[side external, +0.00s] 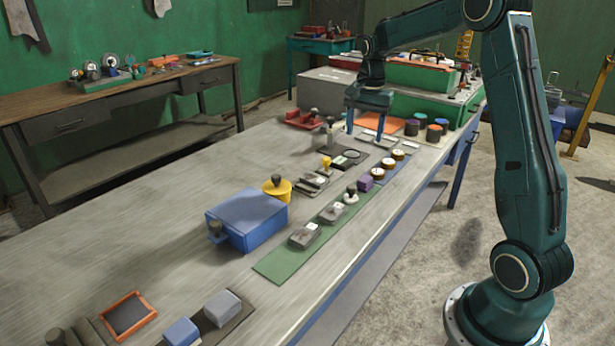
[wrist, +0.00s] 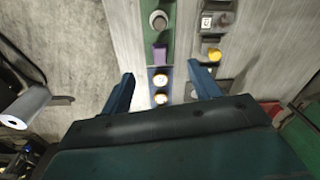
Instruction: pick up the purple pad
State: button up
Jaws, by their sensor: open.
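The purple pad (side external: 365,183) is a small block at the far end of the long green mat on the table. In the wrist view the purple pad (wrist: 160,53) lies just ahead of the fingertips, near the picture's middle. My gripper (side external: 365,136) is above the far part of the table, beyond the pad. Its two blue fingers point down and stand apart with nothing between them. In the wrist view my gripper (wrist: 162,74) is open, with the round-topped pieces showing between and below its fingers.
A black-knobbed stamp (side external: 350,196) stands close on the near side of the pad. Several round wooden-edged pieces (side external: 388,163) sit on a blue mat beyond it. A yellow-handled stamp (side external: 326,163) is to the left. The blue box (side external: 246,220) stands nearer, with bare tabletop left of it.

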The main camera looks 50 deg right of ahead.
aim_at(365, 178)
jog(key=d+f+m, duration=0.2)
jog(key=d+f, duration=0.3)
jog(key=shift+w+d+g, duration=0.25)
jog(key=shift+w+g, duration=0.05)
jog(key=shift+w, duration=0.1)
jog(key=shift+f, duration=4.25)
jog(key=shift+w+f, duration=0.1)
jog(key=shift+f, duration=2.45)
jog(key=c, duration=1.1)
